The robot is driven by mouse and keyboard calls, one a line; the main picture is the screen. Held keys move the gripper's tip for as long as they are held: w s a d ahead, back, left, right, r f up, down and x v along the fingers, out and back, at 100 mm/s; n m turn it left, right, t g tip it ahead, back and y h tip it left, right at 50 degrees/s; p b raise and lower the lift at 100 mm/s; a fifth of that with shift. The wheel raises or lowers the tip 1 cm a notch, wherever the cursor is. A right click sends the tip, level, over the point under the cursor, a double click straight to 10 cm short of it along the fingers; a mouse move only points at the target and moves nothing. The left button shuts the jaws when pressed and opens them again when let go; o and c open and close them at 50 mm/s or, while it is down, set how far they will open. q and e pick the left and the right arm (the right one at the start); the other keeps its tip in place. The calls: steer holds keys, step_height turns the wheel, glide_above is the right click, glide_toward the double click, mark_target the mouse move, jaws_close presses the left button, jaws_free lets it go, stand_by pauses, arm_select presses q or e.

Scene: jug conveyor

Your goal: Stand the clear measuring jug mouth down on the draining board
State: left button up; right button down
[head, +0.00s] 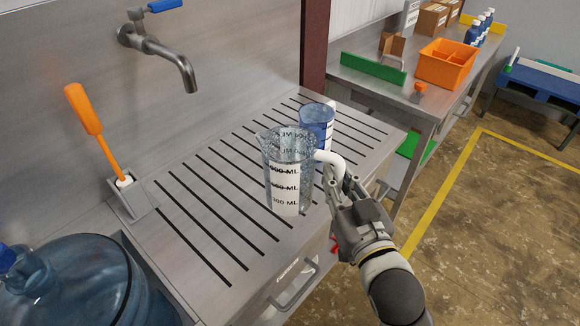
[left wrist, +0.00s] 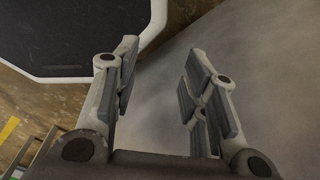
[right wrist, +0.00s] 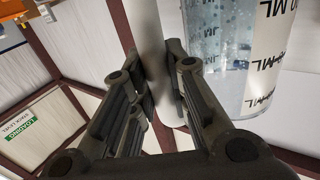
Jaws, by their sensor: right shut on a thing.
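The clear measuring jug (head: 289,175) is upright, mouth up, over the slotted draining board (head: 213,215); I cannot tell whether its base touches the board. My right gripper (head: 336,184) is shut on the jug's white handle (head: 332,159), on the jug's right side. In the right wrist view the handle (right wrist: 150,35) runs between the fingers (right wrist: 158,88), with the clear wall (right wrist: 225,60) beside them. My left gripper (left wrist: 160,65) is open and empty in the left wrist view; the head view does not show it.
A blue jug (head: 317,118) stands on the board just behind the clear jug. An orange-handled brush (head: 88,115) in a holder and a large blue bottle (head: 85,280) are at left. A tap (head: 160,48) overhangs. The board's left part is bare.

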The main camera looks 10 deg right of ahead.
steer(key=w+f+p, duration=0.1)
steer(key=w+f, duration=0.3)
steer(key=w+f+p, duration=0.1)
steer(key=w+f, duration=0.3)
steer(key=w, duration=0.1)
steer(key=w+a+f, duration=0.1)
steer(key=w+f, duration=0.3)
steer(key=shift+w+f+p, duration=0.15)
steer(key=shift+p, duration=0.25)
steer(key=shift+f, duration=0.35)
steer(key=c, duration=1.4)
jaws_free()
